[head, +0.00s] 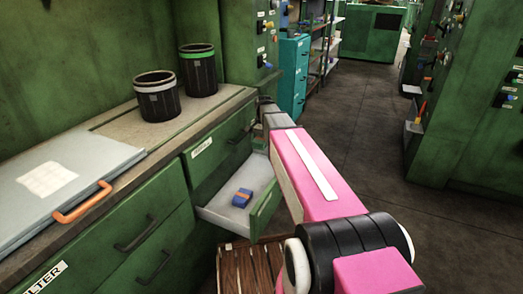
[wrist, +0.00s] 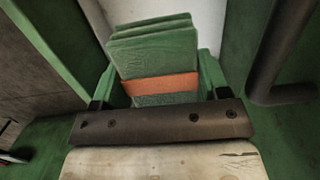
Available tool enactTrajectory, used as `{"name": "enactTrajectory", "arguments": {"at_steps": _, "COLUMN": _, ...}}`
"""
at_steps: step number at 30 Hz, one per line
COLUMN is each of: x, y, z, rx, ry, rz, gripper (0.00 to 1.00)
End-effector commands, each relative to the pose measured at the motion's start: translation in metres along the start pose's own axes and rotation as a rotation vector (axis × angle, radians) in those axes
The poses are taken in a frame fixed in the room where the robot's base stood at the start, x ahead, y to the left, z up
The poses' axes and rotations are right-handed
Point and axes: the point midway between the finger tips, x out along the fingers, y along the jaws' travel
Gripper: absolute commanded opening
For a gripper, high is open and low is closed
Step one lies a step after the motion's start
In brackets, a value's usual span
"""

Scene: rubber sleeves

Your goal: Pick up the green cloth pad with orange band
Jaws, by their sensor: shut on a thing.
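The green cloth pad with orange band (wrist: 152,52) is in the middle of the wrist view. It looks like a folded stack with the orange band around its lower part. My gripper (wrist: 160,88) is shut on it, with one finger at each side of the pad. The pad's lower end is hidden behind the dark bar of my gripper. In the head view my arm reaches to the drawers, and I cannot make out the fingertips or the green pad there.
An open drawer (head: 214,214) holds a blue pad with an orange band (head: 242,197). A dark handle (wrist: 270,65) is close on the right in the wrist view. Two black bins (head: 157,103) stand on the counter (head: 110,128). A wooden slatted crate (head: 238,268) is below the drawer.

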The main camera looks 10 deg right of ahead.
Motion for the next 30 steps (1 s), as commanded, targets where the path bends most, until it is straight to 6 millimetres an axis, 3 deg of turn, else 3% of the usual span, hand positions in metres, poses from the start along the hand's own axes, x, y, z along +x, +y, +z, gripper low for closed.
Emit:
{"name": "enactTrajectory", "arguments": {"at_steps": 9, "x": -0.056, "y": 0.0, "z": 0.007, "rx": 0.0, "ry": 0.002, "rz": -0.001, "gripper": 0.45}}
{"name": "enactTrajectory", "arguments": {"at_steps": 15, "x": -0.081, "y": 0.0, "z": 0.01, "rx": 0.0, "ry": 0.001, "rz": -0.001, "gripper": 0.45}}
{"name": "enactTrajectory", "arguments": {"at_steps": 21, "x": -0.094, "y": 0.0, "z": 0.011, "rx": 0.0, "ry": 0.0, "rz": 0.0, "gripper": 0.45}}
{"name": "enactTrajectory", "arguments": {"at_steps": 30, "x": -0.096, "y": 0.0, "z": 0.012, "rx": 0.0, "ry": 0.0, "rz": 0.0, "gripper": 0.45}}
